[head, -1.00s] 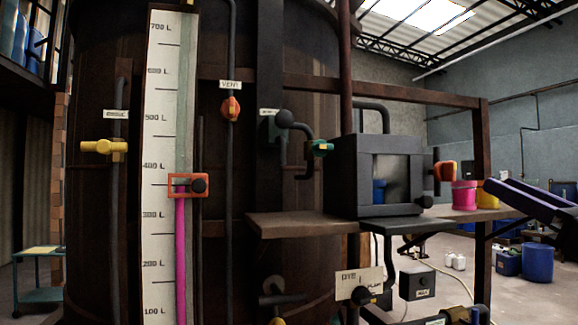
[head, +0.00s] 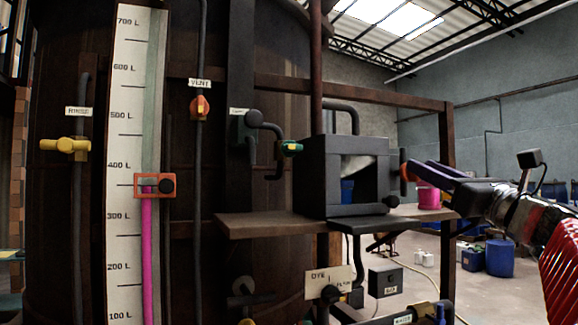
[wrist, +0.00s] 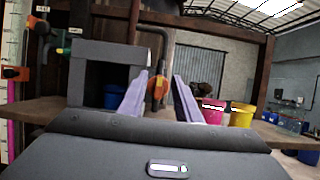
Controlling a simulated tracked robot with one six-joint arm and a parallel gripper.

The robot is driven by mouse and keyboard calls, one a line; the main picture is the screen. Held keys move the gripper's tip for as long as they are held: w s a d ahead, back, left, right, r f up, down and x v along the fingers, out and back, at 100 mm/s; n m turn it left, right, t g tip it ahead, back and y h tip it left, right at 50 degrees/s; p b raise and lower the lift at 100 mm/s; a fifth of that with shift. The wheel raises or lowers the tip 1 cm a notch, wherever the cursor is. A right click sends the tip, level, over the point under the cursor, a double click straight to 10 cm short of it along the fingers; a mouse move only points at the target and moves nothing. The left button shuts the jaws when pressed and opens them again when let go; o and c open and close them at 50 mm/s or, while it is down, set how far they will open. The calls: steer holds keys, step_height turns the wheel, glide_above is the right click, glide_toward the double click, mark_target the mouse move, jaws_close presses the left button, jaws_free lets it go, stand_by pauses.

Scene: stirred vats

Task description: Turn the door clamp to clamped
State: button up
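The door clamp (head: 404,164) has an orange-red handle and sits at the right side of a dark box (head: 311,175). In the wrist view the clamp's orange handle (wrist: 157,89) hangs on a dark pipe-like mount and appears between my fingertips. My gripper (wrist: 160,80) is open, with a purple finger on each side of the handle in the picture. In the head view my gripper (head: 416,170) comes from the right, its fingertips close by the clamp and partly covering it. I cannot tell whether the fingers touch the handle.
The box stands on a brown shelf (head: 262,224). A pink bucket (head: 428,197) and a yellow bucket (wrist: 241,116) stand right of the clamp. A frame post (head: 446,135) rises behind my gripper. Valves and a level gauge (head: 124,230) are on the vat at left.

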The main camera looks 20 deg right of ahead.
steer(key=shift+x, duration=1.9)
